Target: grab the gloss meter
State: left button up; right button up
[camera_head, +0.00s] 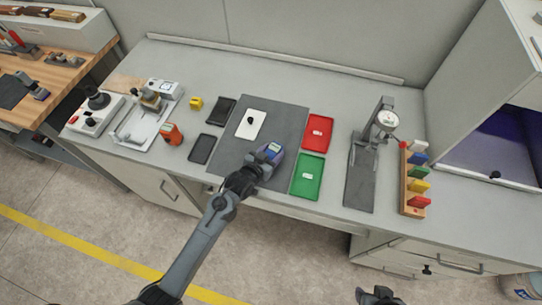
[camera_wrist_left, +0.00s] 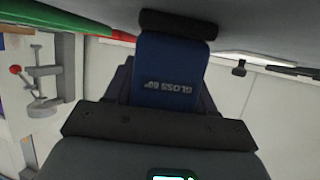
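I cannot tell whether the meter touches the mat. My right gripper (camera_head: 378,297) shows only partly at the bottom edge, clear of the bench.
Red (camera_head: 317,132) and green (camera_head: 307,176) trays lie right of the grey mat (camera_head: 285,111). A white card (camera_head: 250,124) lies on the mat. A gauge stand (camera_head: 362,170) and a rack of coloured blocks (camera_head: 411,184) stand farther right. Dark trays and an orange device (camera_head: 171,134) are left.

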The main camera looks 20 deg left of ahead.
pick_arm(q)
jog(key=c, duration=0.7)
jog(key=shift+c, duration=0.4)
jog(key=shift+r, duration=0.15)
